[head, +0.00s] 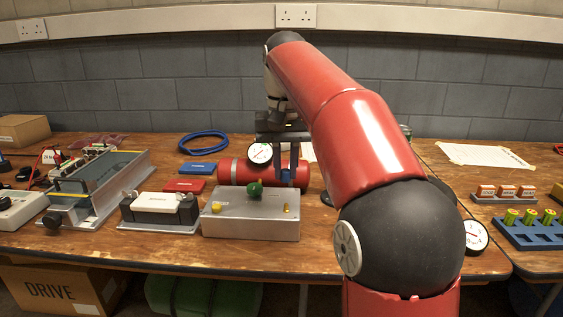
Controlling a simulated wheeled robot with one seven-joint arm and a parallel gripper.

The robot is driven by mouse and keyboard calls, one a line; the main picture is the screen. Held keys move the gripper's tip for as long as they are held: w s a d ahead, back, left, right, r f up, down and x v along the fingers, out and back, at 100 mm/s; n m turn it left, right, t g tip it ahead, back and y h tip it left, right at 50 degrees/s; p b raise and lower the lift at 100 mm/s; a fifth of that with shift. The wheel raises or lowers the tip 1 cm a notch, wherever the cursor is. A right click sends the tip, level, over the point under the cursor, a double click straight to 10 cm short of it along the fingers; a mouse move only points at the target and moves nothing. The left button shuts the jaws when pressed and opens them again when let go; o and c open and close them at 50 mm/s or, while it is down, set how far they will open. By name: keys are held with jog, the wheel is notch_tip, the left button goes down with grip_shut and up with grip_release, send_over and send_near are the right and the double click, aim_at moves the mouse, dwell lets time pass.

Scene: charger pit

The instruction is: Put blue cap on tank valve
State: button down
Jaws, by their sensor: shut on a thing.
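The red tank (231,174) lies on its side on the wooden bench, behind a grey metal box. A white round gauge (260,153) stands at its top. My gripper (287,181) points down at the tank, just right of the gauge, with its fingers in front of the tank's body. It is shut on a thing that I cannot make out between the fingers. No blue cap shows clearly anywhere. The tank's valve cannot be told apart behind the fingers, and my red arm covers the area to the right.
The grey box (250,224) bears a green knob (254,190) and yellow fittings. A red case (185,185), a blue case (197,168) and a coiled blue cable (204,142) lie to the left. A blue battery rack (535,238) stands at right. Bench behind the cable is clear.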

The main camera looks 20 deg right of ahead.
aim_at(286, 173)
notch_tip(286, 173, down, 2)
jog(key=shift+d+f, duration=0.1)
jog(key=shift+f, duration=0.05)
jog(key=shift+f+b, duration=0.75)
jog(key=shift+f, duration=0.25)
jog(key=shift+f+b, duration=0.95)
jog(key=shift+f, duration=0.45)
jog(key=c, duration=1.3)
grip_release()
jog(key=shift+r, duration=0.1)
notch_tip(286, 173, up, 8)
jog(key=p, duration=0.2)
jog(key=shift+p, duration=0.3)
